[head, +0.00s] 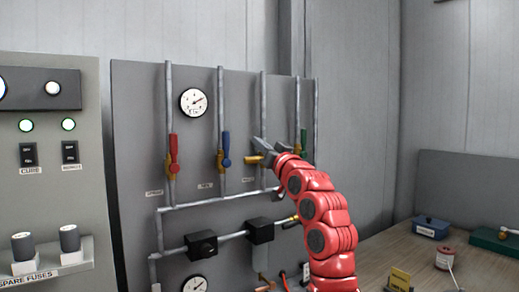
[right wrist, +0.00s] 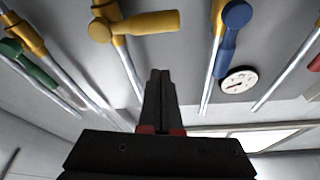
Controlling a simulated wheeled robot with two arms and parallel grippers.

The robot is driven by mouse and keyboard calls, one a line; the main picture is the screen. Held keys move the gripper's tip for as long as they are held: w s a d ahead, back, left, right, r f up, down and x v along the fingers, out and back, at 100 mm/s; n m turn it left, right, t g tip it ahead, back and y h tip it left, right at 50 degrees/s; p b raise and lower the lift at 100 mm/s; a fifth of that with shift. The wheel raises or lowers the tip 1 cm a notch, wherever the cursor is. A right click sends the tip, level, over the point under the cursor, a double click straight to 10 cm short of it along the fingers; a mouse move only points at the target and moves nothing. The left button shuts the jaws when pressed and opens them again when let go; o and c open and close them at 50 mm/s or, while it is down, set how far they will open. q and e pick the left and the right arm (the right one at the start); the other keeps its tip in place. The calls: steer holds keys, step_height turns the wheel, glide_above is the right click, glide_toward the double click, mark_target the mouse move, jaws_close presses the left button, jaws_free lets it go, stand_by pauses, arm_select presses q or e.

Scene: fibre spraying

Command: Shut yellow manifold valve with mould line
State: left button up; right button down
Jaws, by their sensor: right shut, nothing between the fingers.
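The yellow manifold valve (head: 254,160) is on the third pipe of the grey panel in the head view. Its handle lies across the pipe, pointing left. In the right wrist view the yellow handle (right wrist: 148,23) also lies crosswise to its pipe. My right gripper (head: 262,144) is shut and empty, just above the yellow handle in the head view. In the right wrist view its fingertips (right wrist: 160,74) appear apart from the handle. The arm hides part of the valve's pipe. My left gripper is not in view.
The red valve (head: 173,155), blue valve (head: 225,150) and green valve (head: 303,142) have handles along their pipes. A gauge (head: 193,102) is between the red and blue pipes. A fuse cabinet (head: 50,130) is at left; a bench (head: 485,272) with small items is at right.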

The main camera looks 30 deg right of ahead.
steer(key=b+v, duration=0.1)
steer(key=v, duration=0.7)
steer(key=shift+s+f, duration=0.15)
steer(key=shift+f, duration=0.05)
steer(key=shift+d, duration=0.15)
